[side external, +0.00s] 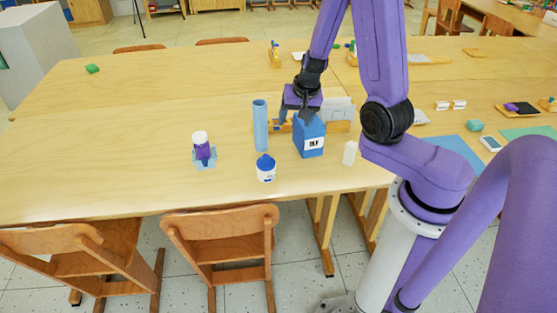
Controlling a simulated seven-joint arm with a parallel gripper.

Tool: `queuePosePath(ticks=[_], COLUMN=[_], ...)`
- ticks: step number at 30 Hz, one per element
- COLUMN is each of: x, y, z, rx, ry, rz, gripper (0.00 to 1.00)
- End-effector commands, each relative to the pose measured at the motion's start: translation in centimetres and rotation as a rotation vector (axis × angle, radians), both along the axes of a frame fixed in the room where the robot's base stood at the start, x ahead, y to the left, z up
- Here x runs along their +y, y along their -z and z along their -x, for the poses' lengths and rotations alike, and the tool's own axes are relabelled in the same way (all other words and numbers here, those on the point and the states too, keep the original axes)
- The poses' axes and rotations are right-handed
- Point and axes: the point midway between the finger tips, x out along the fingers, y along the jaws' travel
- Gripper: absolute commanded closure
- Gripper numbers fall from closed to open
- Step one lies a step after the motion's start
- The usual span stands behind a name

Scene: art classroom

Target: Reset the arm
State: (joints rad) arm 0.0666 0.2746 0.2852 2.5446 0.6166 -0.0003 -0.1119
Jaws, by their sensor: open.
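My gripper (297,116) is at the end of my purple arm, pointing down over the middle of the wooden table (120,150). It is open. In the side external view its fingers are close to a blue box with a white label (309,140), at the box's upper left. I cannot tell whether the fingers touch the box. The fingertips are small and partly hidden against the things behind them.
A tall blue cylinder (260,126) stands left of the box. A blue-capped white bottle (265,168), a purple-and-white bottle (202,148) and a small white block (350,153) stand near the front. Wooden chairs (222,250) line the front edge. The table's left part is mostly clear.

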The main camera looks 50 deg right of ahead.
Motion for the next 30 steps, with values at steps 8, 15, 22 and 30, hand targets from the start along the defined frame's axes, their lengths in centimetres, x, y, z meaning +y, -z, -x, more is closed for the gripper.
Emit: queuePosePath(ticks=[8,15,22,30], x=[5.8,10.4,13.8,16.3], y=[-2.1,-3.7,-5.3,-7.1], z=[-0.7,0.9,3.9,8.7], rx=[0.009,0.038,0.076,0.131], ry=[-0.331,-0.611,-0.873,-1.175], rz=[-0.047,-0.068,-0.069,-0.042], gripper=[0.32,0.32,0.32,0.32])
